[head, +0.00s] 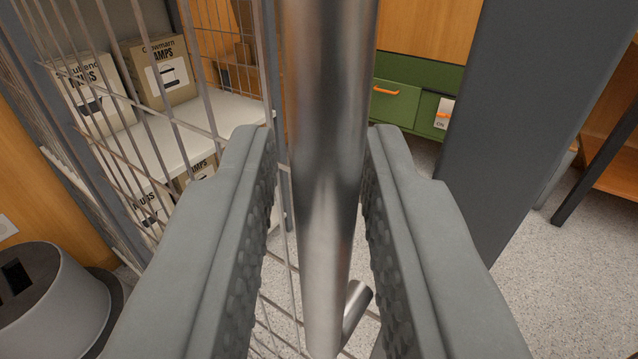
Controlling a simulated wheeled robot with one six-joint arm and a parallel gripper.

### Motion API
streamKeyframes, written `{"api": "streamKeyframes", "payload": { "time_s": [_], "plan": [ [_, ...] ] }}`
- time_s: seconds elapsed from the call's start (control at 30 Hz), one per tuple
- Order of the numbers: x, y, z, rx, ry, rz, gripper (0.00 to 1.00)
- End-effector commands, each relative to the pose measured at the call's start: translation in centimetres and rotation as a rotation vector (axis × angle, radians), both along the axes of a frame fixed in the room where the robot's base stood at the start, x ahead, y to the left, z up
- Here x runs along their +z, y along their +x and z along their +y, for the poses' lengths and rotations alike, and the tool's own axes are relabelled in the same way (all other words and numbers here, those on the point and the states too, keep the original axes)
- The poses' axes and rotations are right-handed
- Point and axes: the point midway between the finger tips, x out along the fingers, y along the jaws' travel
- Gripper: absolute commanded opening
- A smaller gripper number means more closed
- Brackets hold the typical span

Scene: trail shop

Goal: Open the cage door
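The cage door handle (325,150) is a thick, upright, brushed-metal bar in the middle of the head view, with a short standoff (355,305) near its lower end. My gripper (318,150) is open, with one grey finger on each side of the bar. A narrow gap shows between the bar and the left finger; the right finger is very close to the bar, and I cannot tell if it touches. Wire mesh of the cage (150,125) shows behind and to the left. The bar and fingers hide much of the door, so I cannot tell if it is ajar.
Boxes (165,75) stand on a white shelf (225,112) behind the mesh. A wide dark post (505,110) rises at the right. Green drawers (398,103) stand beyond. A round grey object (55,300) is at the lower left. Speckled floor is bare at the lower right.

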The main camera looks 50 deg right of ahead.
Motion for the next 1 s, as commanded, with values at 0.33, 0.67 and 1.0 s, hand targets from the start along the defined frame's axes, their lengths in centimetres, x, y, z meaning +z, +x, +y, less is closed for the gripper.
{"api": "streamKeyframes", "payload": {
  "time_s": [0.33, 0.67, 1.0],
  "plan": [
    [-0.1, -0.2, 0.0, -0.002, 0.000, 0.002, 0.30],
    [-0.2, -2.5, 3.3, 0.001, -0.002, 0.002, 0.30],
    [-0.2, -6.2, 8.5, 0.001, 0.000, 0.002, 0.30]
  ]
}}
